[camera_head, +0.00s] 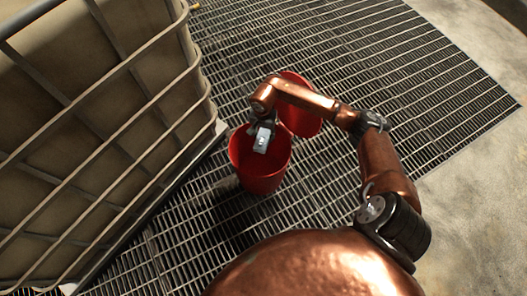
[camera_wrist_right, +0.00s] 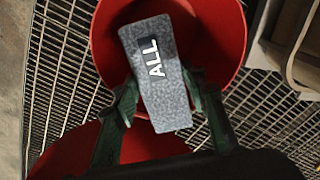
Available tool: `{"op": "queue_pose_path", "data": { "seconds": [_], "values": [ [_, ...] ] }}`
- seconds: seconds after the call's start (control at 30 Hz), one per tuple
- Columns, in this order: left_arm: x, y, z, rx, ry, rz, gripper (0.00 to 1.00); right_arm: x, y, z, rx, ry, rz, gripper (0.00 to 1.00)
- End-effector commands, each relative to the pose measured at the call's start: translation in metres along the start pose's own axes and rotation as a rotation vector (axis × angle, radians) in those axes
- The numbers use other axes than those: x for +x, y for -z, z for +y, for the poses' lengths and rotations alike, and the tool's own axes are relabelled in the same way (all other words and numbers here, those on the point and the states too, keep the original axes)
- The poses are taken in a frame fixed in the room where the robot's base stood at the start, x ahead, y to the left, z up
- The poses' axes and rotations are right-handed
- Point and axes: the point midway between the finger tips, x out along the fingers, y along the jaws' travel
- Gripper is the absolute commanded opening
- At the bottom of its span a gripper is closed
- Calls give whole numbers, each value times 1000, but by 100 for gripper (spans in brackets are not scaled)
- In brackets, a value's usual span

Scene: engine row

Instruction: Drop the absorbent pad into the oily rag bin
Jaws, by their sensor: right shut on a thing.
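The absorbent pad (camera_wrist_right: 158,85) is a speckled grey slab with a dark label reading "ALL". My right gripper (camera_wrist_right: 164,98) is shut on it, with a finger at each long side. In the head view, the pad (camera_head: 262,140) hangs from my right gripper (camera_head: 265,126) over the mouth of the nearer red bin (camera_head: 262,181). A second red bin (camera_head: 302,122) stands just behind, partly hidden by my right arm. No marking shows which is the oily rag bin. In the wrist view, a red bin (camera_wrist_right: 218,30) lies behind the pad. My left gripper is out of view.
A large caged tank (camera_head: 90,120) stands close on the left of the bins. The floor is metal grating (camera_head: 370,60), with bare concrete (camera_head: 480,190) at the right. The grating right of the bins looks clear apart from my arm.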

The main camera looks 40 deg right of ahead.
Motion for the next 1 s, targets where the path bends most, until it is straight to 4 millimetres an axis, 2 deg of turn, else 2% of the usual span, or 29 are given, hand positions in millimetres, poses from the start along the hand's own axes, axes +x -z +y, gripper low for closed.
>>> {"op": "queue_pose_path", "data": {
  "seconds": [0.1,0.33,0.53,0.9,0.93,1.0],
  "values": [
    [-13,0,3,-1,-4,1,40,15,-2,1,-1,-4,-4,17],
    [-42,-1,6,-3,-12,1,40,35,-2,1,-1,-4,-4,17],
    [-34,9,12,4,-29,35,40,50,-3,1,-3,-4,-3,17],
    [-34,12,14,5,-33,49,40,51,-2,1,-2,-2,-1,17],
    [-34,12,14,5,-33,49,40,51,-2,1,-2,-2,-1,41],
    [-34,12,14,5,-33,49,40,51,-2,1,-2,-2,-1,46]
  ]
}}
